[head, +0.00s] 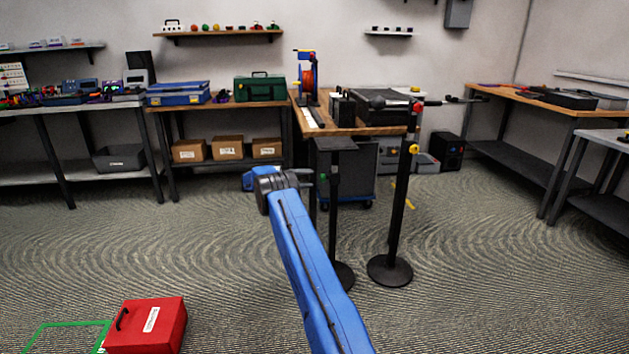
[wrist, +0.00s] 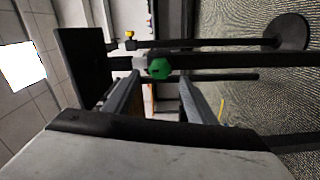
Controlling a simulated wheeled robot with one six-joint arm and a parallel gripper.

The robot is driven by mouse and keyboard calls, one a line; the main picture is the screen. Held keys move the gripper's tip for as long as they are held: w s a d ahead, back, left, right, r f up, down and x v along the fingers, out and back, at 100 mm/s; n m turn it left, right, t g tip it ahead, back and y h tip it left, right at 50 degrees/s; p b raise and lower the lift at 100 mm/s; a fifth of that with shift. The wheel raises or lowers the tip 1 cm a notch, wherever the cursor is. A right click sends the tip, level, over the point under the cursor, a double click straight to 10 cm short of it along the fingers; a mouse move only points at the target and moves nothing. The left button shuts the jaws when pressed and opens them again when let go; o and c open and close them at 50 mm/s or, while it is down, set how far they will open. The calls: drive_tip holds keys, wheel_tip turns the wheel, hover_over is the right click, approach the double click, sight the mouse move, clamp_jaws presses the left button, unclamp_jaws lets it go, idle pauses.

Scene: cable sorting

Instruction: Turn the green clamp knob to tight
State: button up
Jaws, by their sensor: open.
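The green clamp knob (wrist: 159,68) sits on the dark pole of a stand in the wrist view, beside a pale collar. The fingers look apart from the knob, though the exact gap is hard to tell.
A second stand (head: 397,215) with a yellow knob (head: 414,149) stands close on the right. A workbench (head: 385,130) and a dark wheeled cabinet (head: 355,175) are behind. A red case (head: 147,325) lies on the floor at front left.

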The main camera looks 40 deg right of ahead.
drive_tip(key=v, duration=1.2)
drive_tip(key=shift+a, duration=0.1)
